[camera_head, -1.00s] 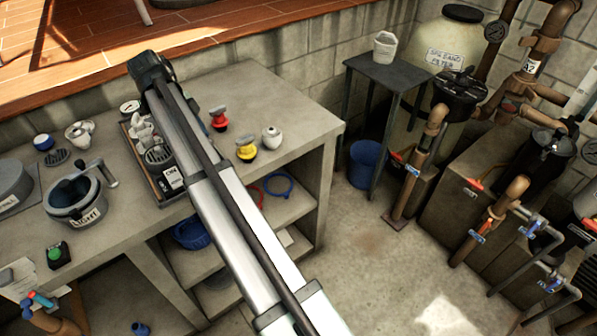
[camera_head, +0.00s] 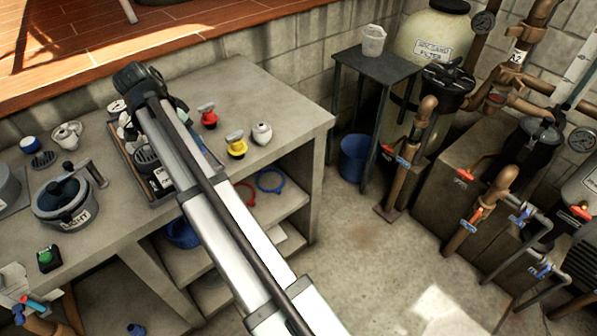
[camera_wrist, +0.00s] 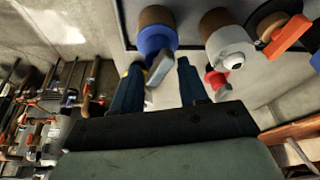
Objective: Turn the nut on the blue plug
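The blue plug (camera_wrist: 157,38) shows at the top of the wrist view. It has a blue body, a brown end and a grey wing-like nut (camera_wrist: 160,68) sticking out towards me. My gripper (camera_wrist: 161,66) is open, with its two dark blue fingers apart. The nut sits at the gap between the fingertips, nearer the left finger; I cannot tell whether it touches. In the head view my arm covers the gripper, and I cannot make out the blue plug there.
A white fitting (camera_wrist: 228,45), a red one (camera_wrist: 217,82) and an orange-handled one (camera_wrist: 287,36) sit close by in the wrist view. On the bench (camera_head: 270,95) stand a red plug (camera_head: 207,116), a yellow plug (camera_head: 236,146) and a white piece (camera_head: 262,133). A crowded tray (camera_head: 125,160) lies beside my arm.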

